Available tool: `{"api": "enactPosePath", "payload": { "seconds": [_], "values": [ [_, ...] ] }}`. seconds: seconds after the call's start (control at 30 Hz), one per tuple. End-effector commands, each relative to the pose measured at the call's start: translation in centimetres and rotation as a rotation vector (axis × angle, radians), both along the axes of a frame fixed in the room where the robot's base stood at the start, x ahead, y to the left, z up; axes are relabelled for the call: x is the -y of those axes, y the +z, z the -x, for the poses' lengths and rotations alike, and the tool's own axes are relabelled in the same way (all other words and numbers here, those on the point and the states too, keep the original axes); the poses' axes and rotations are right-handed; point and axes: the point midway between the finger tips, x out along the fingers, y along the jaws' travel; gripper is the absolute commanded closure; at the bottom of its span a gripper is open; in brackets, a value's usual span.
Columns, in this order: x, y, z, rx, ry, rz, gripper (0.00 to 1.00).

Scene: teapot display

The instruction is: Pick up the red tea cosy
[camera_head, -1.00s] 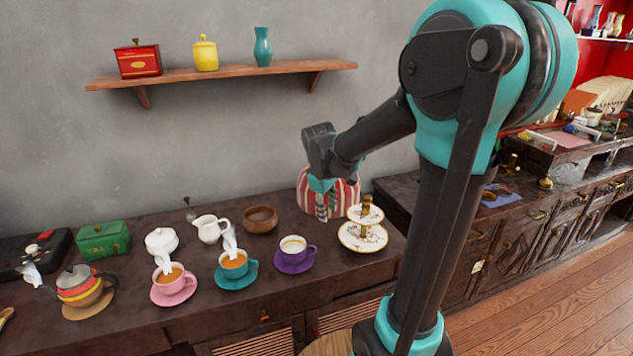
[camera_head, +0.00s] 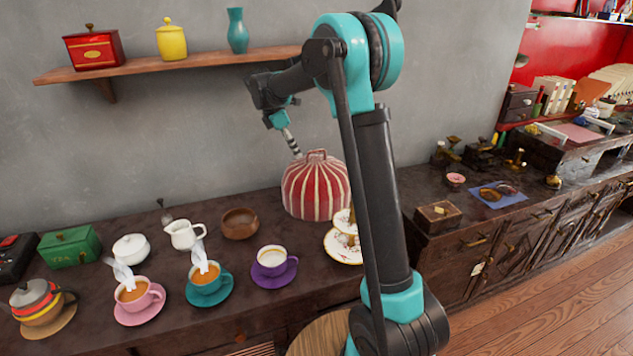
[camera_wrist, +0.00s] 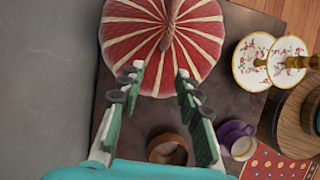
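The red tea cosy (camera_head: 316,190) is a dome with cream stripes and a red loop handle on top. It stands upright on the dark sideboard, left of my arm in the head view. My gripper (camera_head: 292,147) is up at the left of the cosy's top, its fingers pointing down. In the wrist view my gripper (camera_wrist: 159,74) has its two fingers wide apart with nothing held between them. The cosy (camera_wrist: 143,45) lies beyond the fingertips there, with its handle running up from the middle. I cannot tell whether a fingertip touches the cosy.
A tiered cake stand (camera_head: 337,247) is close in front of the cosy, partly behind my arm. A wooden bowl (camera_head: 240,223) and purple cup (camera_head: 274,262) stand to its left. A wall shelf (camera_head: 180,65) holds a red box, yellow jar and teal vase.

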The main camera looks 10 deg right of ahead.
Motion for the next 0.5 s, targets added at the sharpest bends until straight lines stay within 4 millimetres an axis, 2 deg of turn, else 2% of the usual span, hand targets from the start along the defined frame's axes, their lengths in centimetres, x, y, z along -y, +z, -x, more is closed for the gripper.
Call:
{"api": "enactPosePath", "payload": {
  "seconds": [0.1, 0.37, 0.5],
  "values": [
    [1.7, 0.0, -0.3, 0.0, -0.003, 0.0, 0.66],
    [2.9, 0.0, -0.6, 0.0, -0.001, 0.0, 0.66],
    [4.4, 0.0, -0.8, 0.002, -0.004, 0.0, 0.66]
  ]
}}
